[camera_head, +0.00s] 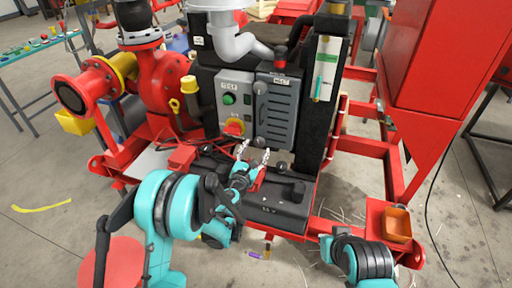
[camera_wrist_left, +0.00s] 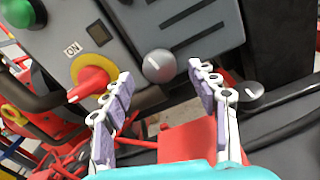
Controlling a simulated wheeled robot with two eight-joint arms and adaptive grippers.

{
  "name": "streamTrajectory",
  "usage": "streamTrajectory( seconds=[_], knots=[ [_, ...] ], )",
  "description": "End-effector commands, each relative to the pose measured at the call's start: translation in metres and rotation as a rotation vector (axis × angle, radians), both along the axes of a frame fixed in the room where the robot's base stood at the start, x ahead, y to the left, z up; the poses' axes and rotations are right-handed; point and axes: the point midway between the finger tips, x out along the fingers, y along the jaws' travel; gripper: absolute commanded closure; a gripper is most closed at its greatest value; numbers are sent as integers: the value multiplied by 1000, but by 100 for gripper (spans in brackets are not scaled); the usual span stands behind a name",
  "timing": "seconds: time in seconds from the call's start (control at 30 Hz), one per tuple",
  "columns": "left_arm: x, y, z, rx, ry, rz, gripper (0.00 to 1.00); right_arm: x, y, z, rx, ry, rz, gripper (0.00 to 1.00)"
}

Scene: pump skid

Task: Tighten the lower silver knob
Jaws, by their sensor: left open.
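The lower silver knob (camera_head: 259,142) is at the bottom of the grey slatted cover (camera_head: 287,112). In the left wrist view the lower silver knob (camera_wrist_left: 158,66) is a round, smooth knob. An upper silver knob (camera_head: 261,87) is higher on the same cover. My left gripper (camera_head: 253,154) is open in front of the lower knob. In the left wrist view the knob appears between the fingertips of the left gripper (camera_wrist_left: 160,74), with gaps on both sides and no clear contact. My right gripper is not in view; only part of that arm shows at the lower right.
A red and yellow rotary switch (camera_head: 235,127) and a green button (camera_head: 229,99) are left of the cover. A black box (camera_head: 270,205) lies below. Black hoses (camera_wrist_left: 100,112) run nearby.

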Motion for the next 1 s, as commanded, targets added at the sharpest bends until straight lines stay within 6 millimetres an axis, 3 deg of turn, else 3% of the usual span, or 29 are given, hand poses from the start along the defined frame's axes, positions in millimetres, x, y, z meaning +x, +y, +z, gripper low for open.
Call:
streamTrajectory(
  seconds=[0.2, 0.5, 0.53, 0.7, 1.0],
  knots=[
    [24, -7, -1, -2, 1, 0, 41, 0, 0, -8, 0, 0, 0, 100],
    [27, -9, 0, -3, 1, 1, 41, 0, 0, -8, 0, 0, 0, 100],
    [27, -9, 0, -3, 1, 1, 44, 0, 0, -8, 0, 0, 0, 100],
    [27, -8, 1, -3, 1, 1, 88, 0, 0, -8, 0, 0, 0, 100],
    [27, -8, 0, -16, 5, 1, 91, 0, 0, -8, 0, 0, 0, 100]
  ],
)
